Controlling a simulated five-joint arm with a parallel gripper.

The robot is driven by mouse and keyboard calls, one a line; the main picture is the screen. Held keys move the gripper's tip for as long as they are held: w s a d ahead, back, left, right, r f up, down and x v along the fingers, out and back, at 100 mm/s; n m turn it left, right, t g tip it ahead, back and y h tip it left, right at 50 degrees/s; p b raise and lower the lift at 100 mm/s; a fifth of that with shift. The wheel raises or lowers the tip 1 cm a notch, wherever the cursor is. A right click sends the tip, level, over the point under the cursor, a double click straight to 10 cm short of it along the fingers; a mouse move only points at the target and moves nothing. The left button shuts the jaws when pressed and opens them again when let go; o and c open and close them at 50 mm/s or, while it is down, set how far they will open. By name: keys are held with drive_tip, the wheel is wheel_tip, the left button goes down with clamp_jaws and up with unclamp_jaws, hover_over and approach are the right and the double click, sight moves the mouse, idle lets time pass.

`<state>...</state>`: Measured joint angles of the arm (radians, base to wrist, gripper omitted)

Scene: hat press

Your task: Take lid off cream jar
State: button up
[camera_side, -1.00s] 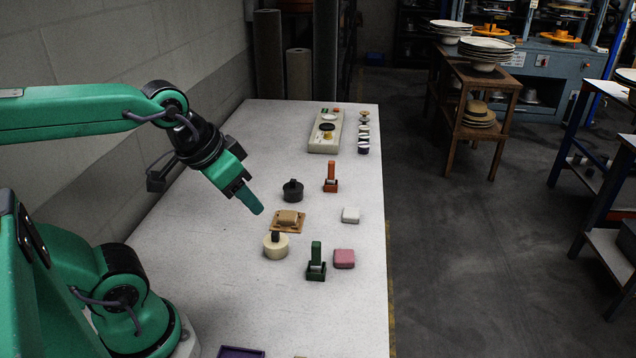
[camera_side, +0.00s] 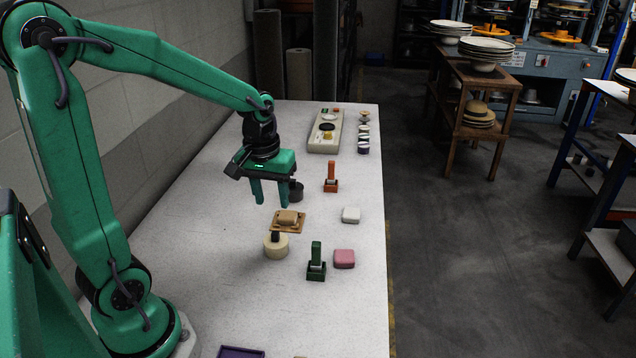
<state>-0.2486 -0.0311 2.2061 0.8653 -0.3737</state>
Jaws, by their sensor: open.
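The cream jar (camera_side: 276,252) is a squat round pale pot standing upright on the table. A dark knob (camera_side: 275,236) stands up on its top; I cannot make out the seam between lid and jar. My gripper (camera_side: 270,203) is open and empty, with its two green fingers pointing down. In the picture it is above the cream jar, a little to the left of the knob and apart from it.
A dark jar (camera_side: 296,195) is partly hidden by my gripper. A green stand (camera_side: 316,264) and pink box (camera_side: 344,259) are to the right. The left of the white table (camera_side: 190,225) is clear.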

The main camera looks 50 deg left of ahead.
drive_tip(key=n+g, duration=0.1)
drive_tip(key=n, duration=0.1)
hover_over(275, 232)
drive_tip(key=f, duration=0.4)
drive_tip(key=shift+a+f, duration=0.15)
drive_tip(key=shift+a, duration=0.05)
drive_tip(key=shift+d+f, duration=0.15)
drive_tip(key=shift+f, duration=1.8)
drive_tip(key=shift+d+f, duration=0.1)
drive_tip(key=shift+f, duration=1.85)
clamp_jaws()
